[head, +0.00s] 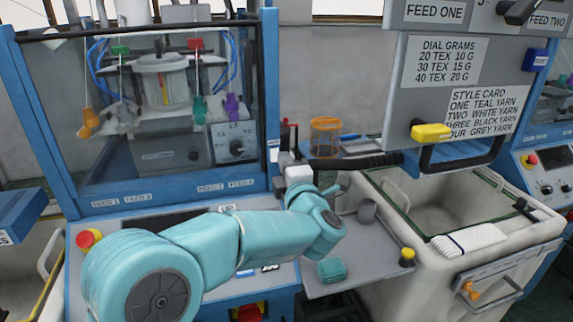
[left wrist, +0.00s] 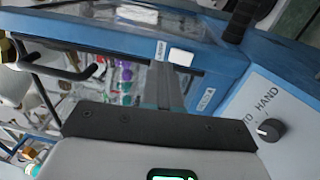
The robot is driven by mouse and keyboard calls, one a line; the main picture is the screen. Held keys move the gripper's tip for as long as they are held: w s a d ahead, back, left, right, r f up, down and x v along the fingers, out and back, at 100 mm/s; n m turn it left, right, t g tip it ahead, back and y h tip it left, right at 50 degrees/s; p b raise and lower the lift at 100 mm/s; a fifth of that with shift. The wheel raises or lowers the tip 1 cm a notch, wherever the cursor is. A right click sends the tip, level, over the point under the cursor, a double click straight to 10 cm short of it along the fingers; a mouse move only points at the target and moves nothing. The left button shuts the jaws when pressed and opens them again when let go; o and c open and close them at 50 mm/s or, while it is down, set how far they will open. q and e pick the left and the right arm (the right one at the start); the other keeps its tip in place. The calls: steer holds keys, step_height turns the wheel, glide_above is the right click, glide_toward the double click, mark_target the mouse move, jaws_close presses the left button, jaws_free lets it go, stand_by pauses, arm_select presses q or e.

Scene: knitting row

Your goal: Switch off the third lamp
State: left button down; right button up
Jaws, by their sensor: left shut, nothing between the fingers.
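My left gripper (head: 290,146) is at the right edge of the blue machine frame, its fingers pointing away from me. In the left wrist view the closed fingers (left wrist: 167,88) reach toward the blue frame, with nothing held. A small white rocker-like switch (left wrist: 181,57) with a small label beside it sits on the blue frame just beyond the fingertips. A small white piece on the blue post (head: 274,155) shows in the head view beside my gripper. I cannot tell whether they touch. No lit lamp is clearly identifiable. My right gripper is out of view.
A black ribbed bar (head: 350,162) extends right of my gripper. A black knob (left wrist: 271,130) is on the panel marked HAND. An orange wire basket (head: 325,137), a grey sign panel (head: 470,45) and a pale bin (head: 530,240) stand to the right. A red button (head: 88,239) is at left.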

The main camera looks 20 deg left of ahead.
arm_select(q)
steer(key=s+d+r+b, duration=0.1)
steer(key=s+d+b, duration=0.1)
steer(key=s+d, duration=0.2)
steer(key=shift+s+d, duration=0.35)
steer(key=shift+s, duration=1.25)
steer(key=shift+w, duration=0.1)
